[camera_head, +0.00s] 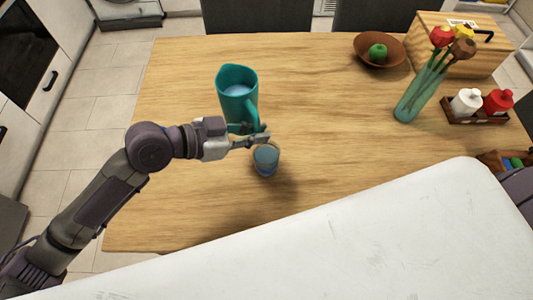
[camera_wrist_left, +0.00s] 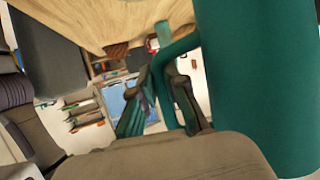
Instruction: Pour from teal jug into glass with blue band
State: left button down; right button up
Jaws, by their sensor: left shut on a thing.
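The teal jug (camera_head: 236,93) is in the head view, left of the table's middle, with pale liquid visible inside it. My left gripper (camera_head: 262,136) is shut on the jug's handle (camera_head: 251,110). The jug looks close to upright; I cannot tell whether it touches the table. In the left wrist view the jug (camera_wrist_left: 255,80) fills the right side, with its handle at the fingers. The glass with the blue band (camera_head: 266,158) stands on the table just below the gripper in the picture, its top partly hidden by the fingers. My right gripper is not in view.
The wooden table (camera_head: 330,110) is clear around the middle. A bowl (camera_head: 369,52) with a green apple (camera_head: 377,51), a teal vase with flowers (camera_head: 408,105), a wooden box (camera_head: 455,55) and a rack with two bottles (camera_head: 475,116) stand at the right.

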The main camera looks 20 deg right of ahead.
pick_arm(q)
jog(key=w+a+f+b, duration=0.1)
jog(key=a+f, duration=0.2)
jog(key=f, duration=0.2)
jog(key=shift+f+m, duration=0.15)
jog(key=shift+m, duration=0.15)
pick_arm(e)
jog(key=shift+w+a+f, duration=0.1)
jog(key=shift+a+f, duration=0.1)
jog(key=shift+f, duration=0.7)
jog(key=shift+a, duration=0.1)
pick_arm(q)
jog(key=m+t+y+p, duration=0.1)
jog(key=p, duration=0.6)
jog(key=m+t+y+p, duration=0.1)
jog(key=p, duration=0.5)
jog(key=s+m+y+p, duration=0.1)
jog(key=p, duration=0.6)
jog(key=shift+d+f+t+y+p, duration=0.15)
jog(key=shift+d+t+y+p, duration=0.15)
jog(key=shift+t+y, duration=0.1)
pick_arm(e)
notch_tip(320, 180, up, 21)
pick_arm(q)
jog(key=shift+s, duration=0.1)
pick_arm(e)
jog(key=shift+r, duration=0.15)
